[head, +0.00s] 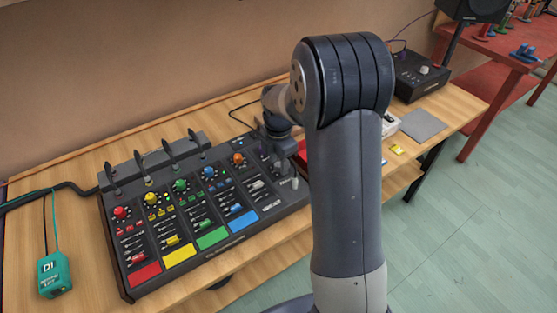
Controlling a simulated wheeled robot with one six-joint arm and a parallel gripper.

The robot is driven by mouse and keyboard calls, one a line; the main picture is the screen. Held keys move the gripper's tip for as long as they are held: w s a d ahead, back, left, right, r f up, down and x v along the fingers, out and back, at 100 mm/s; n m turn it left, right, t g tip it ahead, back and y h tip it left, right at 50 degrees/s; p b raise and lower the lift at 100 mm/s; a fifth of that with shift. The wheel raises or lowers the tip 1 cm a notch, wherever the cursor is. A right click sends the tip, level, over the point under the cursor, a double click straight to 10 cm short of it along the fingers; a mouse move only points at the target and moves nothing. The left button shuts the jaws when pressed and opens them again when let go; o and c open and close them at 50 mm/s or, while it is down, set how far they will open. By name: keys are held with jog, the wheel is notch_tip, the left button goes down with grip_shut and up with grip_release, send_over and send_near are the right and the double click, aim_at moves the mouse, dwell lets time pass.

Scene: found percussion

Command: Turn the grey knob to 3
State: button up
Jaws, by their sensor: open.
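The black mixer (206,238) stands on the wooden bench with a row of coloured knobs: red (120,212), yellow (151,198), green (180,185), blue (208,172) and orange (238,159). My gripper (281,165) is open and points down over the mixer's far right end, beside the orange knob. Its fingers are small and dark here, and I cannot tell whether they touch anything. Any grey knob under it is hidden, and no number scale is readable. A pale grey knob (424,70) shows on the black box at the back right, apart from my gripper.
My arm blocks the view right of the mixer. A black box (408,83), a grey pad (424,125) and a small yellow item (398,150) lie beyond it. A teal DI box (55,276) with cables sits at left.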

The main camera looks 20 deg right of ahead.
grip_shut()
dwell(0.5)
